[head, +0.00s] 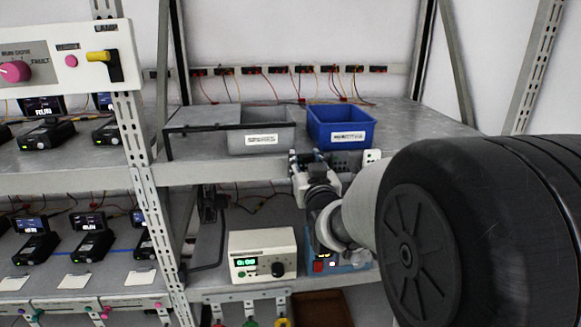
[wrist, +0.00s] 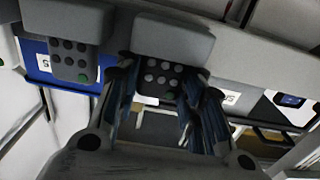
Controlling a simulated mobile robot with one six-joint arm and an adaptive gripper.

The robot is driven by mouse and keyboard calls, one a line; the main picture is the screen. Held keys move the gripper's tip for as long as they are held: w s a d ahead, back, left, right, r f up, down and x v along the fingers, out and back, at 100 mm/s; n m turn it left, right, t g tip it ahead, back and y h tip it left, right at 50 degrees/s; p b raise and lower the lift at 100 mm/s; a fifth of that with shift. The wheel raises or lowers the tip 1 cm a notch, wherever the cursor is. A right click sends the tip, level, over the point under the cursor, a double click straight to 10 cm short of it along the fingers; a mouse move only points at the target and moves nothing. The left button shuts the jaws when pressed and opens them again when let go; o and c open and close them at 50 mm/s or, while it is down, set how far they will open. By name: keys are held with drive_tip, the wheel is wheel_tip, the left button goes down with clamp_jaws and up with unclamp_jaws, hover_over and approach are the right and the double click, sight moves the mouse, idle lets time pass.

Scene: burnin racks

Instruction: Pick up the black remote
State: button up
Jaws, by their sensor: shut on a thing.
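In the head view, my gripper (head: 306,160) is at the front edge of the upper shelf, just below the bins. My arm comes in from the right there. The remote is hard to make out in the head view.
A second, greyer keypad (wrist: 70,60) is left of the held remote in the wrist view. A blue bin (head: 341,134) and a grey bin (head: 262,142) stand on the upper shelf. A white meter (head: 262,256) stands below. The shelf (head: 425,122) right of the blue bin is clear.

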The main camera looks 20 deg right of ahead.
drive_tip(key=shift+c, duration=0.9)
drive_tip(key=shift+r, duration=0.15)
